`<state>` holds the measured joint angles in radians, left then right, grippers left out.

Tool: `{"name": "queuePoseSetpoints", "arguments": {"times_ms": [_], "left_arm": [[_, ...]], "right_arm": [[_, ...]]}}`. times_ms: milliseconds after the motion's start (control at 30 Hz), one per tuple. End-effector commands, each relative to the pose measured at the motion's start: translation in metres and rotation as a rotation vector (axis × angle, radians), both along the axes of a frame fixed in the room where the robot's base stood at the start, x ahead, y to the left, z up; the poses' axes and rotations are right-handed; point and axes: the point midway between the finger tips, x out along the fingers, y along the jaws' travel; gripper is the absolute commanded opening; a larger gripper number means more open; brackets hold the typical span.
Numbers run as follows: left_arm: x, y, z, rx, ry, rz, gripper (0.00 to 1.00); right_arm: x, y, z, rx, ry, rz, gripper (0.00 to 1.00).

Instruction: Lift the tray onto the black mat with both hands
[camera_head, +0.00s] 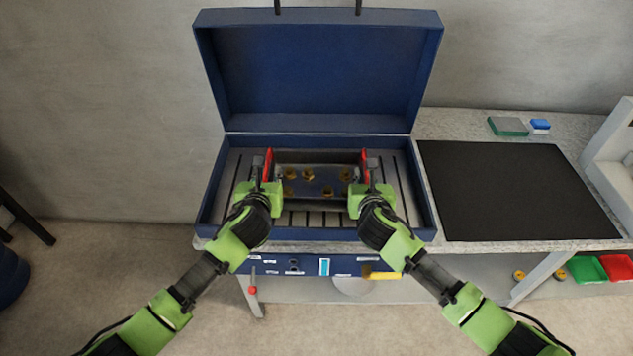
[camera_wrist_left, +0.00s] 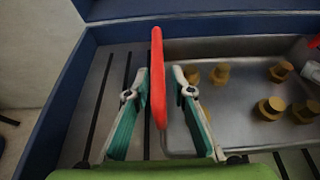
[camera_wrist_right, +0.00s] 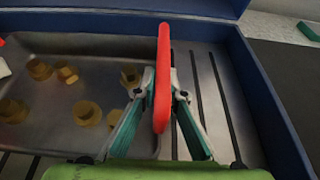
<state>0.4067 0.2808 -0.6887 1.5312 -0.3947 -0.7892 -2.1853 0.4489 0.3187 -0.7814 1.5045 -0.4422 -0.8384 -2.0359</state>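The metal tray (camera_head: 315,181) lies inside the open blue case, with several brass fittings in it and an upright red handle at each end. My left gripper (camera_head: 265,178) is at the left handle (camera_wrist_left: 158,75), which stands between its fingers with narrow gaps showing. My right gripper (camera_head: 366,178) is at the right handle (camera_wrist_right: 162,75). Its fingers are close on both sides of that handle, and contact is unclear. The black mat (camera_head: 515,190) lies bare on the worktop right of the case.
The blue case (camera_head: 207,205) has its lid (camera_head: 320,70) raised behind the tray, and its walls surround the tray. A green-and-grey block (camera_head: 507,126) and a blue-and-white block (camera_head: 540,125) lie behind the mat. A white object (camera_head: 612,165) stands right of it.

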Motion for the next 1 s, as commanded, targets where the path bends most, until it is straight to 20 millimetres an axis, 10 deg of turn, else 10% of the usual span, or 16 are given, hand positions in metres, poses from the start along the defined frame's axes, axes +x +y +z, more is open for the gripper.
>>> {"name": "queuePoseSetpoints", "arguments": {"times_ms": [200, 300, 1000], "left_arm": [[0.000, 0.000, 0.000, 0.000, 0.000, 0.000, 0.22], [0.000, 0.000, 0.000, 0.000, 0.000, 0.000, 0.00], [0.001, 0.000, 0.018, -0.001, -0.005, -0.001, 0.00]], "right_arm": [[0.000, 0.000, 0.000, 0.000, 0.000, 0.000, 0.11], [0.000, 0.000, 0.000, 0.000, 0.000, 0.000, 0.00], [0.001, 0.000, 0.018, 0.001, -0.005, 0.001, 0.00]]}}
